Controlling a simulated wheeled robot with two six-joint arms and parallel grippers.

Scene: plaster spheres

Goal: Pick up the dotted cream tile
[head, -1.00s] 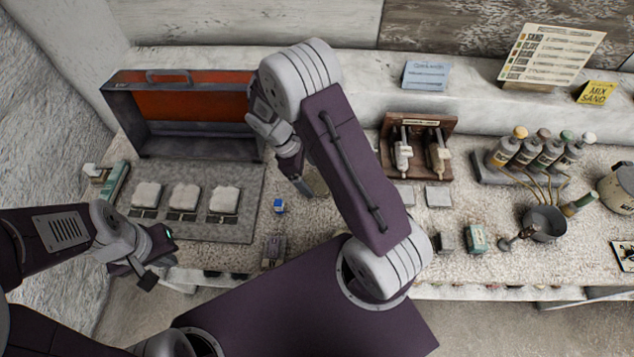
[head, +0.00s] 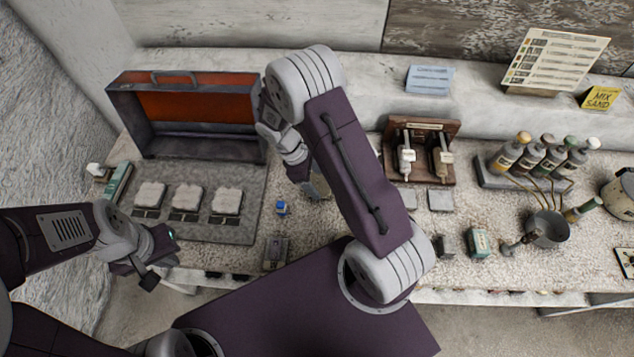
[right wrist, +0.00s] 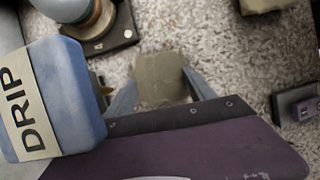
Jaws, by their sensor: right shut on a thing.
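My right gripper (right wrist: 160,92) is shut on a flat khaki-cream tile (right wrist: 160,76), which sits between its two fingers in the right wrist view. No dots can be made out on it. In the head view a small part of this tile (head: 320,186) shows beside my right arm, which hides most of the gripper. I cannot tell how far the tile is above the worktop. My left gripper (head: 155,268) is empty at the front left edge of the worktop. Its finger gap is unclear.
Three pale pieces (head: 187,197) lie on a grey mat (head: 200,231) before an open orange-lined case (head: 190,105). Two grey squares (head: 440,200), bottles (head: 543,150) and a pot (head: 546,228) stand right.

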